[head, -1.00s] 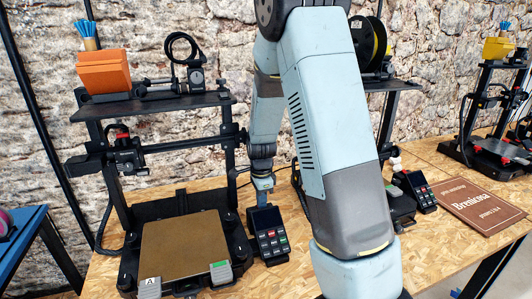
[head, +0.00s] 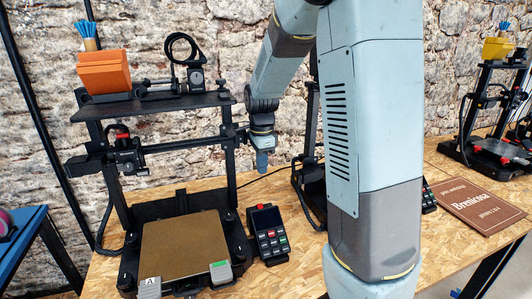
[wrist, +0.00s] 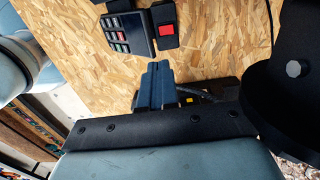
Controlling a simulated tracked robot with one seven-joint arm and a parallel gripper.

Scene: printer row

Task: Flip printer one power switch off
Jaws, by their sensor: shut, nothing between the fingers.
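Printer one appears to be the left black printer (head: 187,205), its bed marked "A". Its black control box (head: 268,240) with a keypad stands at its right on the wooden table. A small red part shows at the box's top back edge (head: 260,206). In the wrist view a red switch (wrist: 166,30) sits on a black block beside the keypad box (wrist: 126,33); whether it is on or off I cannot tell. My gripper (head: 262,168) has blue fingers, shut and empty, above and behind the control box. The fingers (wrist: 156,82) also show in the wrist view, apart from the switch.
My forearm covers much of the second printer (head: 310,185) and its control box. A brown book (head: 480,204) lies on the table (head: 437,247) to the right, with another printer (head: 495,140) behind it. A cable (head: 265,178) runs behind the control box. The printer's upright and gantry stand close left of my gripper.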

